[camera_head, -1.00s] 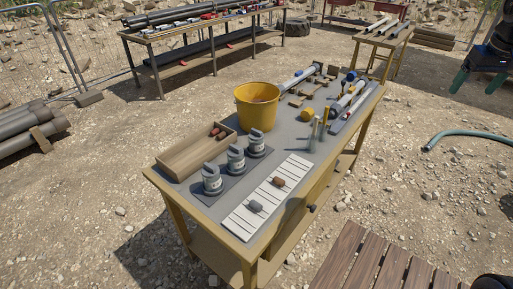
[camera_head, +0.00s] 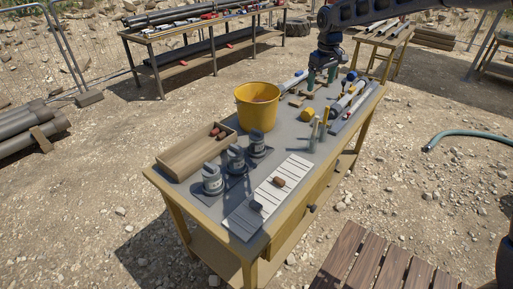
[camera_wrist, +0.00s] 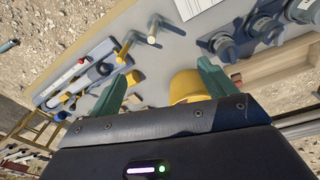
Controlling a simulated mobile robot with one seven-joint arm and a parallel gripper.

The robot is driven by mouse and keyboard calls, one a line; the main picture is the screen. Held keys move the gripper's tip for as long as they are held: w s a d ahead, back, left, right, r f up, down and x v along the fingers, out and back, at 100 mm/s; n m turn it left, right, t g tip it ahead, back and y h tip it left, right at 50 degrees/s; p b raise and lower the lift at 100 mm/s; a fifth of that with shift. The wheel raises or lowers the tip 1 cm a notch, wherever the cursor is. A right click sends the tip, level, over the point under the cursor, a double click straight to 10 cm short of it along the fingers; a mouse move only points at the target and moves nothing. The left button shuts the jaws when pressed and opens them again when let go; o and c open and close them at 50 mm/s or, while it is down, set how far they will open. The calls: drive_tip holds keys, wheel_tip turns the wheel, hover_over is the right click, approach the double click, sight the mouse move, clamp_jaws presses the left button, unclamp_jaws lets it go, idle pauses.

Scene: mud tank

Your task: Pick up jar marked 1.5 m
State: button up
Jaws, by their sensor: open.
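Three grey, grey-lidded jars stand upright in a row on a dark mat on the workbench: the near jar (camera_head: 212,181), the middle jar (camera_head: 236,161) and the far jar (camera_head: 257,145). Their labels are too small to read, so I cannot tell which is marked 1.5 m. The jars also show at the upper right of the wrist view (camera_wrist: 222,46). My gripper (camera_head: 321,79), with green fingers, hangs over the far end of the bench, beyond the bucket and well away from the jars. In the wrist view it is open and empty (camera_wrist: 163,79).
A yellow bucket (camera_head: 257,107) stands between the jars and my gripper. A wooden tray (camera_head: 178,163) lies left of the jars, a white ruled board (camera_head: 246,218) right of them. Upright pegs (camera_head: 324,121), a yellow round item (camera_head: 307,115) and tubes (camera_head: 347,98) crowd the far half.

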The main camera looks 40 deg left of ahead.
drive_tip(key=s+a+f+n, duration=0.2)
drive_tip(key=s+a+f, duration=0.5)
drive_tip(key=a, duration=0.4)
drive_tip(key=n, duration=0.2)
hover_over(256, 130)
wheel_tip(256, 130, down, 5)
drive_tip(key=shift+g+h, duration=0.3)
drive_tip(key=shift+g, duration=0.1)
drive_tip(key=shift+d+f, duration=0.1)
drive_tip(key=shift+f, duration=5.35)
drive_tip(key=c, duration=1.4)
drive_tip(key=shift+c, duration=0.8)
drive_tip(key=shift+r, duration=0.15)
